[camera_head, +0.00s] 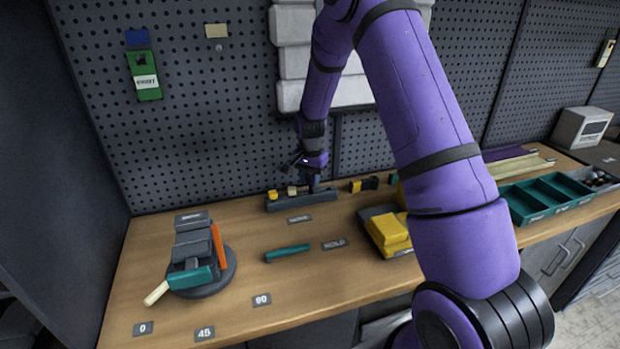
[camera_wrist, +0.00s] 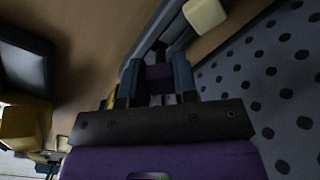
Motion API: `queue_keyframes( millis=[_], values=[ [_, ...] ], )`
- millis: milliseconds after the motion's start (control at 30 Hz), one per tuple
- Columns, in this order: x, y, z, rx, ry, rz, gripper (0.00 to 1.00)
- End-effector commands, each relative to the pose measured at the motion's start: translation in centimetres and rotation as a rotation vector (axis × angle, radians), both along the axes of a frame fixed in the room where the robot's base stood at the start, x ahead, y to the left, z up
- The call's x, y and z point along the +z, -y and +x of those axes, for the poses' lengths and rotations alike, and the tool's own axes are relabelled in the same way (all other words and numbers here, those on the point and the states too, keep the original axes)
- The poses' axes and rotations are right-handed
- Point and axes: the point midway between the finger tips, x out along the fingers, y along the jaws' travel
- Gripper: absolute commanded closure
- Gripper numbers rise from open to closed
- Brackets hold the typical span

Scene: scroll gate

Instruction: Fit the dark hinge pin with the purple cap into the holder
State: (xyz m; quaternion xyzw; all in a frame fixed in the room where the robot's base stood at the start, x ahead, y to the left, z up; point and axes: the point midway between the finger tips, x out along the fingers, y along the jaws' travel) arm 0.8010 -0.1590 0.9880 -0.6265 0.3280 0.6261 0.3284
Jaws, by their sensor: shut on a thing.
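The holder (camera_head: 318,198) is a long dark grey block at the back of the bench, below the pegboard. Yellow-capped pieces (camera_head: 272,194) stand at its left part. My gripper (camera_head: 313,184) points down over the right part of the holder. In the wrist view, my gripper (camera_wrist: 158,82) is shut on a purple cap (camera_wrist: 158,73), which I take to be that of the hinge pin. The pin's dark shaft is hidden, so I cannot tell whether it is in the holder. The holder also shows in the wrist view, with a pale yellow cap (camera_wrist: 205,14) beyond the fingers.
A teal bar (camera_head: 287,253) lies in front of the holder. A turntable (camera_head: 216,285) with grey blocks stands at the left front. Yellow and dark blocks (camera_head: 388,232) stand right of centre. A teal tray (camera_head: 548,197) is at the right. The pegboard (camera_head: 220,130) rises close behind the holder.

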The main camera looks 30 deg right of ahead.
Motion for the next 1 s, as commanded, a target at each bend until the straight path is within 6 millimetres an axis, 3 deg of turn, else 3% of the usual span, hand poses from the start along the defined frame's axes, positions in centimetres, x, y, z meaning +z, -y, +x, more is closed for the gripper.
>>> queue_keyframes(
  millis=[1000],
  values=[
    [-1.8, 0.0, 0.0, 0.0, -0.001, -0.001, 0.99]
  ],
)
